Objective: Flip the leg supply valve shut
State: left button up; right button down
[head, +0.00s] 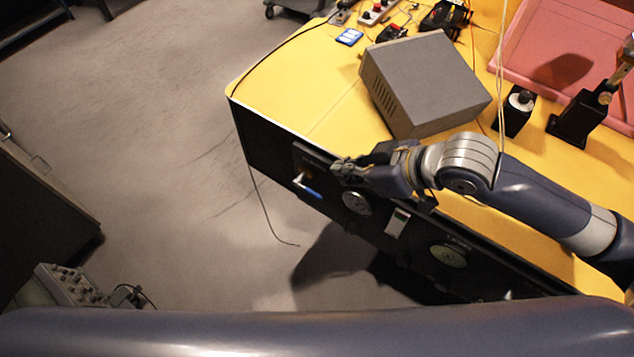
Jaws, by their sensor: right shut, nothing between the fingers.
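The valve (307,187) is on the black front panel (268,158) of the yellow-topped bench, near its left end. It has a blue lever handle and a brass-coloured or bright metal body. The handle slants down to the right in the picture. My right gripper (338,170) is shut and empty, just right of the valve and close to the panel. I cannot tell whether its fingertips touch the valve. My left gripper is not in view.
A round gauge (356,202), a small pale switch plate (397,222) and a green dial (449,256) sit along the panel. A grey box (430,80) stands on the yellow top (290,90), behind my right gripper. Open floor (170,150) lies left of the bench.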

jog(key=p, duration=0.1)
send_over(317, 194)
notch_tip(317, 194, down, 7)
jog(key=shift+w+a+f, duration=0.1)
jog(key=shift+f, duration=0.1)
notch_tip(317, 194, down, 2)
jog(key=shift+f+p, duration=0.25)
jog(key=shift+p, duration=0.15)
jog(key=shift+f, duration=0.65)
jog(key=shift+f, duration=0.1)
